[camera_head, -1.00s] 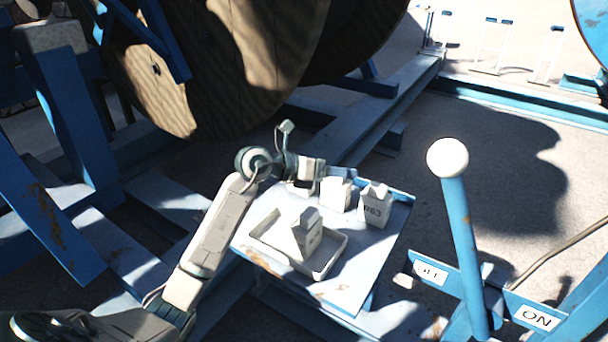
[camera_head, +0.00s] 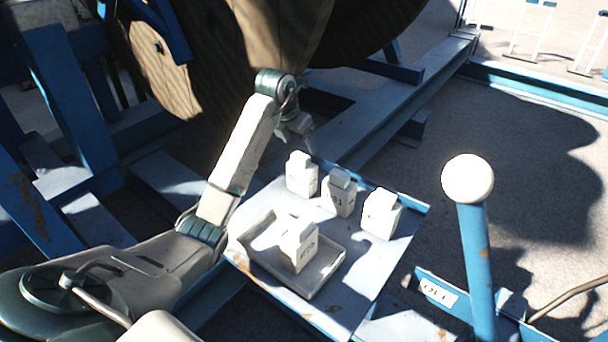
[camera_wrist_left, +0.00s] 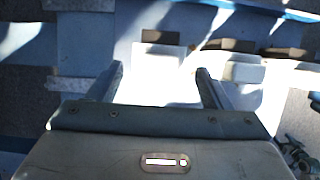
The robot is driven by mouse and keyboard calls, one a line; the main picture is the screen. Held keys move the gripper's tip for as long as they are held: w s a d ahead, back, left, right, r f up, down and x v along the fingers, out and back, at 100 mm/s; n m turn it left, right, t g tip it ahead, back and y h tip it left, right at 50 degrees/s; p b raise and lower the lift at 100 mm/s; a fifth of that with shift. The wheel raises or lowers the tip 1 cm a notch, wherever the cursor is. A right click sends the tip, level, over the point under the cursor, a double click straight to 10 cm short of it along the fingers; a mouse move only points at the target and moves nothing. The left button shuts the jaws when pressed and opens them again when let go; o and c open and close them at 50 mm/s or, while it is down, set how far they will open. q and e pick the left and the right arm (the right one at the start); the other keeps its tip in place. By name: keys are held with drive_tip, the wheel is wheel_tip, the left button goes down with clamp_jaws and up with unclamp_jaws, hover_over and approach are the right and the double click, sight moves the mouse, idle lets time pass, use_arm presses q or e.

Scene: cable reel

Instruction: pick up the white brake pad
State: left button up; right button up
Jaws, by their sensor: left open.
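Several whitish block-shaped pads with narrower tops stand on a blue-white table (camera_head: 345,312). Three stand in a row at its back: a left one (camera_head: 302,176), a middle one (camera_head: 338,197) with dark lettering, and a right one (camera_head: 381,216). Another lettered pad (camera_head: 298,248) stands in a shallow tray (camera_head: 325,285). I cannot tell by colour which is the white brake pad. My left gripper (camera_head: 298,127) is above and behind the left pad, apart from it. In the left wrist view its jaws (camera_wrist_left: 160,70) are open and empty, with a pad (camera_wrist_left: 157,62) beyond them. My right gripper is not seen.
A large wooden reel (camera_head: 225,60) stands behind my left arm. A blue lever with a white ball (camera_head: 467,179) rises right of the table, near a lettered plate (camera_head: 438,292). Blue frame beams (camera_head: 62,110) stand at the left.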

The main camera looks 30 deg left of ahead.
sight(302, 154)
use_arm(q)
drive_tip(key=shift+p+x, duration=0.45)
drive_tip(key=shift+x, duration=2.2)
drive_tip(key=shift+r, duration=0.1)
clamp_jaws()
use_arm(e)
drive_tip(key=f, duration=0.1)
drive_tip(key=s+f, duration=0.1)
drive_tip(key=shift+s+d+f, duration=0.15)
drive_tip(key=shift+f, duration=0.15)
